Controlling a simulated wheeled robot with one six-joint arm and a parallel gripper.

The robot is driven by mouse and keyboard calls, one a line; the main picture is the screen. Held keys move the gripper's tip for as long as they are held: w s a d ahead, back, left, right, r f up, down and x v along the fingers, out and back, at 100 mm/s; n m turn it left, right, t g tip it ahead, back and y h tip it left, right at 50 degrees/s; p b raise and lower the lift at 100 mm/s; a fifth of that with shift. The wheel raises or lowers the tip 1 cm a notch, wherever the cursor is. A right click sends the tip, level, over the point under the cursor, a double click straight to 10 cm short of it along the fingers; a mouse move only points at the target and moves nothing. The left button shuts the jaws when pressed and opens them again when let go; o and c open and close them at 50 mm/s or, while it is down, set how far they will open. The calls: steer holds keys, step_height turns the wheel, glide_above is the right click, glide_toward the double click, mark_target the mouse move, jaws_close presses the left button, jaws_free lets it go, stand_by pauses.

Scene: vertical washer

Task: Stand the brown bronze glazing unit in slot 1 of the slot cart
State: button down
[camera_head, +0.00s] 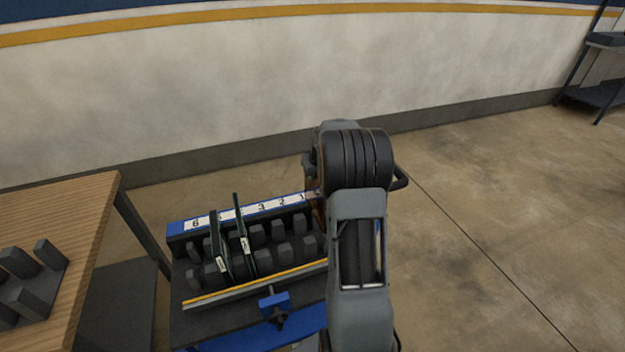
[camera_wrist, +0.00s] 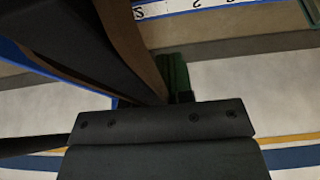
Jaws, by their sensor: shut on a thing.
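The slot cart (camera_head: 255,312) stands low in front of me in the head view. Its number strip (camera_head: 245,213) reads from 6 at left to 1 at right. A brown sliver of the bronze glazing unit (camera_head: 318,208) shows beside my arm at the slot 1 end. In the wrist view the brown unit (camera_wrist: 128,42) runs up from my gripper (camera_wrist: 155,95), which is shut on it. My arm hides the gripper and most of the unit in the head view. I cannot tell whether its lower edge is in slot 1.
Two dark green-edged panes (camera_head: 217,245) (camera_head: 242,235) stand in the cart's left-middle slots. A wooden table (camera_head: 70,215) with dark blocks is at left. A shelf rack (camera_head: 600,95) stands far right. The floor right of the cart is clear.

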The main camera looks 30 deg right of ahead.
mark_target(315, 211)
steer(key=shift+w+d+f+b, duration=0.1)
steer(key=shift+f+b, duration=4.55)
steer(key=shift+f, duration=3.05)
steer(key=shift+f+b, duration=1.2)
steer(key=shift+f, duration=0.2)
steer(key=c, duration=0.9)
jaws_free()
steer(key=shift+f, duration=0.15)
steer(key=p+v, duration=0.1)
steer(key=v, duration=1.3)
